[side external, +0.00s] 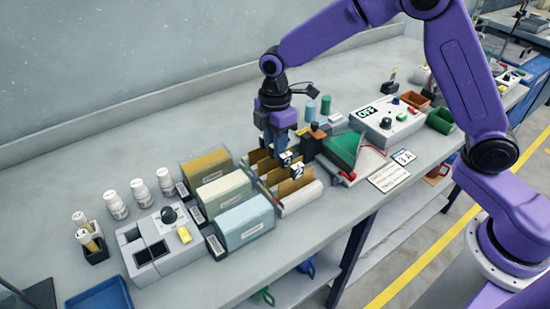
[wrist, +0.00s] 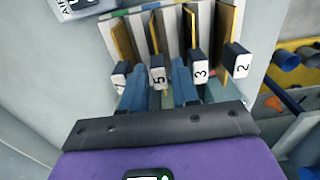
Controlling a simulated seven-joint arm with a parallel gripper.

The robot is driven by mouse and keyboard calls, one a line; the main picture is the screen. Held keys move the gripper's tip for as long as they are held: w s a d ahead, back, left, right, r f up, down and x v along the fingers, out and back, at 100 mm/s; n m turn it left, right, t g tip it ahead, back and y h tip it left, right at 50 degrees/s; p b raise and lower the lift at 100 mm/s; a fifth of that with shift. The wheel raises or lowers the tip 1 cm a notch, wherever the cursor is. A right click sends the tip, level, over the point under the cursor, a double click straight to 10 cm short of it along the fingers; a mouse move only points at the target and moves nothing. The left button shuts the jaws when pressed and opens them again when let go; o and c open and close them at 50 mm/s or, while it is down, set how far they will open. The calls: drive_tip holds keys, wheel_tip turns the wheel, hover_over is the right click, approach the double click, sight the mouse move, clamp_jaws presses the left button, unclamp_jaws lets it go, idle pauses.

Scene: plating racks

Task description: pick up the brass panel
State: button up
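In the wrist view, several brass-coloured panels stand upright in a rack (wrist: 120,41). My gripper (wrist: 157,73) is open, with a gap on both sides of tab 5. In the side view my gripper (side external: 279,142) points down over the far part of the rack. A front brass panel (side external: 296,185) shows there; the fingers partly hide the panels behind.
Tan, cream and pale blue boxes (side external: 245,222) stand close left of the rack. A green wedge-shaped item (side external: 343,150) and a control box marked OFF (side external: 385,122) are to the right. White bottles (side external: 115,203) stand farther left. The bench's back strip is clear.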

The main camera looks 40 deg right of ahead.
drive_tip(key=shift+f, duration=0.95)
clamp_jaws()
drive_tip(key=shift+r, duration=0.1)
wheel_tip(320, 180, up, 10)
drive_tip(key=shift+f, duration=0.1)
